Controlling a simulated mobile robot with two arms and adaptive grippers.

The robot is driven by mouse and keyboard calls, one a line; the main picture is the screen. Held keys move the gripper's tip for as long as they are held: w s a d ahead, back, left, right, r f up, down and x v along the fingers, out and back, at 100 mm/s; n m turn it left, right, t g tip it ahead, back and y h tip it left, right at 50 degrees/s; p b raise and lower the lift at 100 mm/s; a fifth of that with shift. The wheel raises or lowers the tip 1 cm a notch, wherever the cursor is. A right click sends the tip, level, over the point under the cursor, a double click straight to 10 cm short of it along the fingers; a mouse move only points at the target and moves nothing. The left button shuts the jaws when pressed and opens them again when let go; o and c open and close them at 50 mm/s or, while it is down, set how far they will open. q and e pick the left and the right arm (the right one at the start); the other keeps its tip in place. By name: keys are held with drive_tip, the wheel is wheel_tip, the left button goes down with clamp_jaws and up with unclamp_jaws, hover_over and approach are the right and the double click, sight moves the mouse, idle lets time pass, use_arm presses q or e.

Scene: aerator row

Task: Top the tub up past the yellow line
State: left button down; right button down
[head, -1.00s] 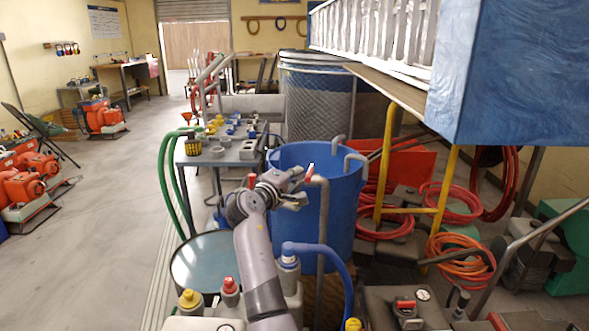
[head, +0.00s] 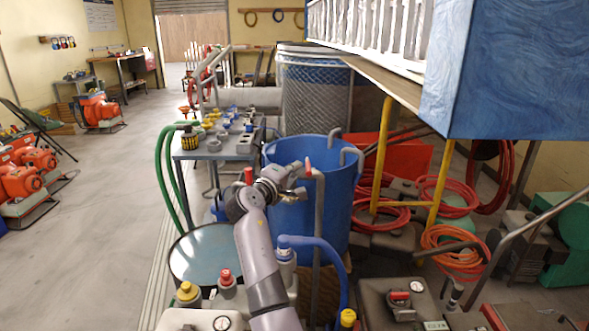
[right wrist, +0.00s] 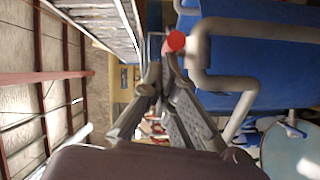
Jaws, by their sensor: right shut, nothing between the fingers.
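The blue tub (head: 290,215) stands in the middle of the head view, open at the top. I cannot make out a yellow line or a water level in it. A grey pipe (head: 318,215) with a red handle (head: 308,167) rises at its front. My right gripper (head: 296,181) is shut and empty, just left of the red handle. In the right wrist view the red handle (right wrist: 176,41) shows end-on, close by the fingertips (right wrist: 165,48); I cannot tell whether they touch. My left gripper is not in view.
A grey table (head: 215,152) with small fittings stands left of the tub. A round drum (head: 205,255) and capped bottles (head: 228,283) are in front. A blue hose (head: 325,250) curves below the pipe. Yellow rails (head: 381,155) and orange hoses (head: 460,255) crowd the right.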

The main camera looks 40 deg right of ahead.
drive_tip(key=shift+s, duration=0.1)
drive_tip(key=v, duration=0.7)
drive_tip(key=shift+a, duration=0.2)
